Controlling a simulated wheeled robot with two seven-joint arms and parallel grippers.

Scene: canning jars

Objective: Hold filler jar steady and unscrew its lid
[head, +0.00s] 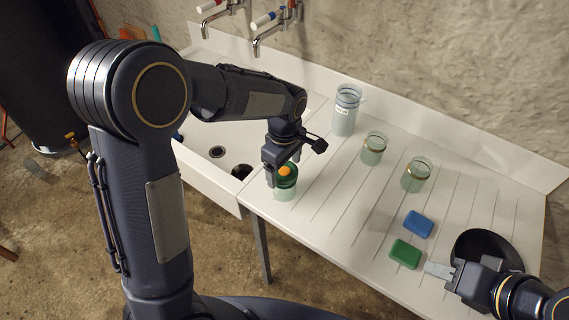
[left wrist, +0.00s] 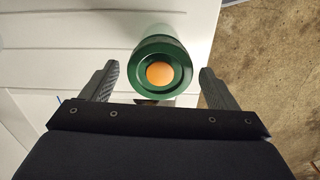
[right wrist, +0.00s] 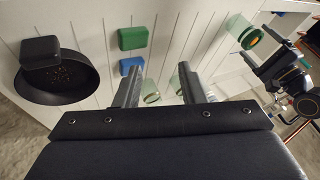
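A jar with a green lid and orange centre stands upright near the front left of the white draining board; its pale body (head: 285,194) shows below the lid (head: 287,180). The lid fills the top middle of the left wrist view (left wrist: 160,72). My left gripper (head: 283,172) is over this jar, open, one finger on each side of the lid with gaps between. The jar also shows at the upper right of the right wrist view (right wrist: 240,27). My right gripper (right wrist: 159,70) is open and empty, low over the board's front right, far from the jar.
A tall labelled jar (head: 345,112) and two open gold-rimmed jars (head: 373,150) (head: 415,175) stand behind. Blue (head: 418,224) and green (head: 405,254) blocks and a black bowl (head: 470,240) are near my right gripper. The sink (head: 205,170) lies left.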

